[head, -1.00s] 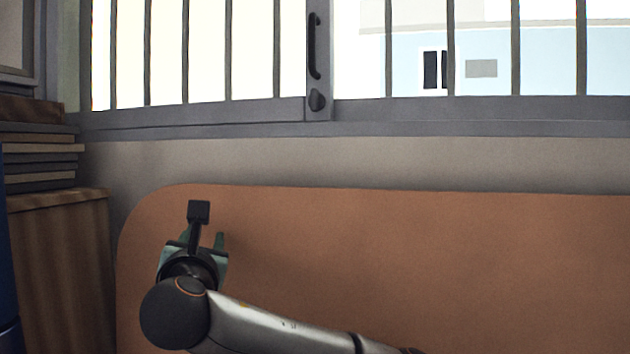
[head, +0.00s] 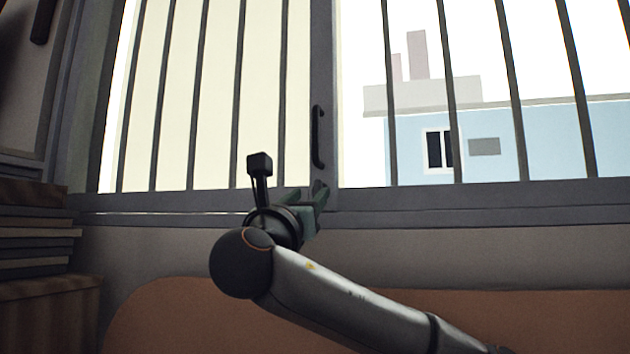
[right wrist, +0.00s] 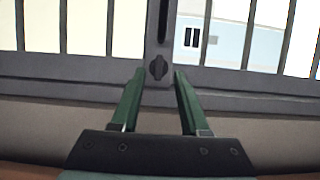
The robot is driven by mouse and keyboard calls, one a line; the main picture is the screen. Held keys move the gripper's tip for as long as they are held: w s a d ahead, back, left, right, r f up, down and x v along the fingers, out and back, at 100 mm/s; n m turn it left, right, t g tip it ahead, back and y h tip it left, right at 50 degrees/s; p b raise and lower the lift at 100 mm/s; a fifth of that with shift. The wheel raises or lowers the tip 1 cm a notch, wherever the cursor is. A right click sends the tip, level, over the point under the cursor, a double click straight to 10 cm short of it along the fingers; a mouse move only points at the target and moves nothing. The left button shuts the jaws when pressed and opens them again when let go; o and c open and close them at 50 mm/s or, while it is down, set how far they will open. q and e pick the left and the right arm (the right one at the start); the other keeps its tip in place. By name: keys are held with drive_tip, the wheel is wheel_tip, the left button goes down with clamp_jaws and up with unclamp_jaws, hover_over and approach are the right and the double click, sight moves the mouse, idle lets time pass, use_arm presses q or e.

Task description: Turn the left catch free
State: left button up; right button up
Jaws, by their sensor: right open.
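A dark catch (right wrist: 158,68) sits low on the grey post between the window panes, below a long black handle (head: 318,137). In the right wrist view its grip looks roughly upright. My right gripper (right wrist: 158,80) is open, its green fingers pointing at the post with the catch framed between their tips. The fingers look short of the catch, and I see no contact. In the head view the right gripper (head: 318,196) is in front of the post's foot and mostly hides the catch. No other catch shows. My left gripper is not in view.
Vertical window bars (head: 243,95) stand on both sides of the post. The grey sill frame (head: 480,200) runs below them. A brown rounded panel (head: 540,312) is lower down. Stacked books (head: 35,235) are at the left, with another dark handle (head: 42,20) above.

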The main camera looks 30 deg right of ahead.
sight(317, 187)
drive_tip(key=p+x, duration=0.1)
drive_tip(key=x, duration=0.4)
drive_tip(key=shift+w, duration=0.1)
clamp_jaws()
idle(0.5)
